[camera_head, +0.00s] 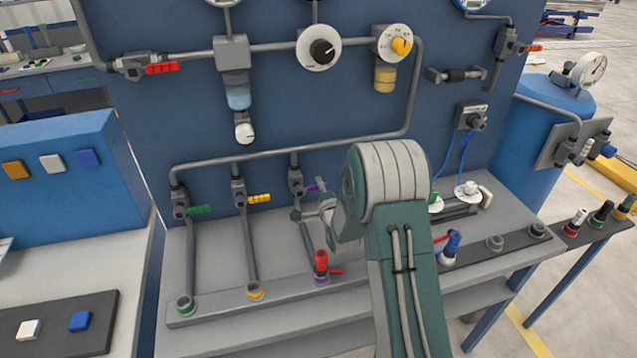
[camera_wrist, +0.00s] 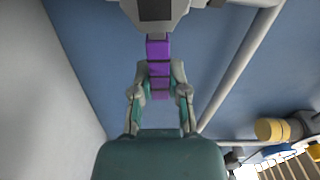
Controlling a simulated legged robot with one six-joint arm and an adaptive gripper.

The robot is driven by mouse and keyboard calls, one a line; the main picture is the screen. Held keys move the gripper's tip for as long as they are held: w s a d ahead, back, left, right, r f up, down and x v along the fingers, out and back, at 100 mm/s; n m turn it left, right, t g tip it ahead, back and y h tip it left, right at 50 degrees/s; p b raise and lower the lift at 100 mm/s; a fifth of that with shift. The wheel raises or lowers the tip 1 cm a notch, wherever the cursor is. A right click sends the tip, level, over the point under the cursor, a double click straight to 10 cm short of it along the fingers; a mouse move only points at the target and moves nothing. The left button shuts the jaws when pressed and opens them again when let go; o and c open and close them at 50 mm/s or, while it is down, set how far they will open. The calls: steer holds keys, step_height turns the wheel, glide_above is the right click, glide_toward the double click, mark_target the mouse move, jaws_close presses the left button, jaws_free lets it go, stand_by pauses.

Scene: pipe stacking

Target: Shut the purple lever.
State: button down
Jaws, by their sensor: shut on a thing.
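The purple lever (camera_head: 312,187) sits on the third pipe valve (camera_head: 296,182) from the left on the blue panel. It sticks out to the right of the valve, and most of it is hidden behind my gripper (camera_head: 311,200). In the wrist view the purple lever (camera_wrist: 159,52) runs down from the grey valve body (camera_wrist: 156,12) to between the two fingers of my gripper (camera_wrist: 160,88). The fingers are shut on its outer end, one on each side.
A green lever (camera_head: 199,210) and a yellow lever (camera_head: 259,198) are on the valves to the left. A red valve (camera_head: 320,262) stands on the bench below my gripper, and a blue one (camera_head: 452,245) to the right. A long grey pipe (camera_wrist: 238,70) passes right of my fingers.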

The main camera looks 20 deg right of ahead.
steer(key=shift+d+f+m, duration=0.1)
steer(key=shift+f+m, duration=0.45)
steer(key=shift+m, duration=0.25)
steer(key=shift+s+f, duration=0.1)
steer(key=c, duration=0.6)
jaws_free()
steer(key=shift+d, duration=0.1)
steer(key=s, duration=0.7)
steer(key=shift+s, duration=0.15)
